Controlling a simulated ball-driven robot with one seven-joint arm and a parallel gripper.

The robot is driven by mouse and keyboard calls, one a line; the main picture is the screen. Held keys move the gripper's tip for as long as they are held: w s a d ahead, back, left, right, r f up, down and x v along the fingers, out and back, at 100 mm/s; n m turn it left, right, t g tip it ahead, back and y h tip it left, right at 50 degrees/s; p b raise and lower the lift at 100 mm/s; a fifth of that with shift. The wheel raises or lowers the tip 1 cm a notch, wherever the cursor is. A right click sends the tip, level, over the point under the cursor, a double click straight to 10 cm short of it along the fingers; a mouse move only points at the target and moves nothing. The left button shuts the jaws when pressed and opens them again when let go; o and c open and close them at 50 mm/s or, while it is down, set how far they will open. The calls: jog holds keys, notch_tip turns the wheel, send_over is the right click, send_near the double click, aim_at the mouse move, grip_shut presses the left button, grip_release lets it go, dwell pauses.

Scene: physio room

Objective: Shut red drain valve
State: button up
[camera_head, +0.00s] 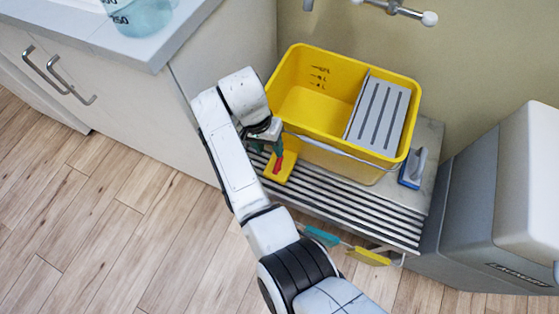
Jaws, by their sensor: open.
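A small red part (278,164), which looks like the drain valve's handle, shows at the left end of the yellow bucket (287,93). It stands upright over a yellow piece (285,172) low beside the bucket. My gripper (272,147) is open at the bucket's left front corner, just above the red part. A dark green part shows between them, and I cannot tell whether it is a fingertip. I cannot tell whether the fingers touch the red part. My arm's end hides some of the bucket's left corner and the space around the valve.
The bucket, with a grey slotted insert (378,113), stands on a slatted metal rack (360,213). A blue-and-grey brush (413,168) is at its right. A counter (130,40) is left; a grey bin (480,200) is right.

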aim_at(276, 165)
jog(key=f+b, duration=0.1)
jog(key=f, duration=0.2)
jog(key=d+f+b, duration=0.1)
jog(key=f, duration=0.2)
jog(key=d+f, duration=0.1)
jog(key=f, duration=0.2)
jog(key=shift+s+f+b, duration=0.2)
jog(key=shift+s+b, duration=0.05)
jog(key=shift+b, duration=0.15)
jog(key=shift+c, duration=0.4)
grip_shut()
